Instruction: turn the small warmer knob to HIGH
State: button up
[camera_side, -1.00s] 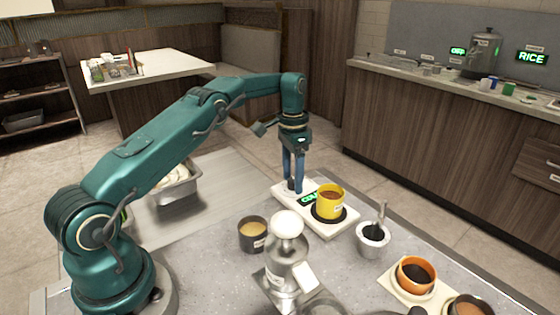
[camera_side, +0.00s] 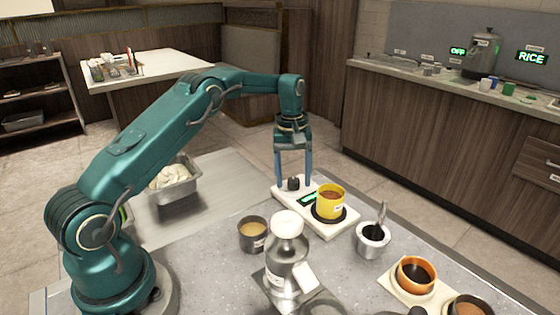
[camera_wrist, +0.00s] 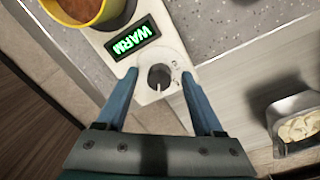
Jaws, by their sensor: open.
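The small warmer (camera_side: 335,226) is a white slab with a yellow cup (camera_side: 330,203) of brown sauce on its dark round plate. Its dark knob (camera_side: 293,184) stands at the left end; it also shows in the wrist view (camera_wrist: 159,77). My gripper (camera_side: 293,184) is open, with one blue finger on each side of the knob. In the wrist view gaps show between the knob and both fingers (camera_wrist: 160,78). The small marks around the knob are too blurred to read.
A metal pan (camera_side: 175,183) of white food lies to the left.

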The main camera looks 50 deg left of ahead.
jog(key=n, duration=0.4)
jog(key=shift+n, duration=0.4)
jog(key=n, duration=0.4)
jog(key=shift+w+y, duration=0.1)
jog(key=shift+y, duration=0.2)
jog(key=s+d+r+m+t, duration=0.1)
jog(key=s+d+r, duration=0.15)
jog(key=r, duration=0.65)
jog(key=s+d+r+m+t, duration=0.1)
jog(key=d+r+t, duration=0.15)
jog(key=r, duration=0.65)
jog(key=s+d+m+t, duration=0.1)
jog(key=s+d+m, duration=0.2)
jog(key=s+m, duration=0.2)
jog(key=s+d+r+m, duration=0.1)
jog(key=s+d+m, duration=0.2)
jog(key=s, duration=0.8)
jog(key=shift+s+d+m+t, duration=0.2)
jog(key=shift+d+m+t, duration=0.2)
jog(key=shift+m, duration=1)
jog(key=shift+r, duration=0.1)
